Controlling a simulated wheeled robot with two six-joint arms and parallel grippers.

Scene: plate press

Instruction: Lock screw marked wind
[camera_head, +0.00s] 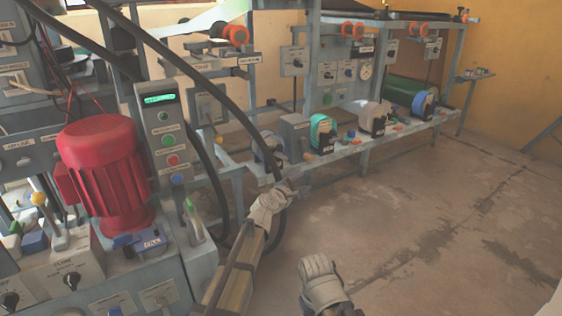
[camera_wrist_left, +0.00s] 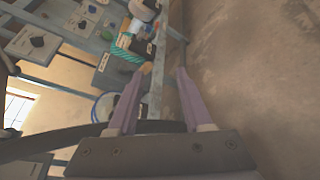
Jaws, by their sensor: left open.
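No lock screw marked wind can be made out; the small labels are too small to read. A bench of machines (camera_head: 405,131) runs along the back, carrying a teal drum unit (camera_head: 322,133), a white drum unit (camera_head: 373,120) and a blue drum unit (camera_head: 424,104). My left gripper (camera_head: 293,186) is in front of the bench's near end. In the left wrist view its two purple fingers (camera_wrist_left: 160,73) are apart with nothing between them. The teal drum unit (camera_wrist_left: 132,45) shows beyond the left fingertip.
A red motor (camera_head: 103,172) and a control box with a green display (camera_head: 160,99) stand close on the left. Black cables (camera_head: 215,92) hang across the view near my left arm. The concrete floor (camera_head: 430,225) at the right is clear.

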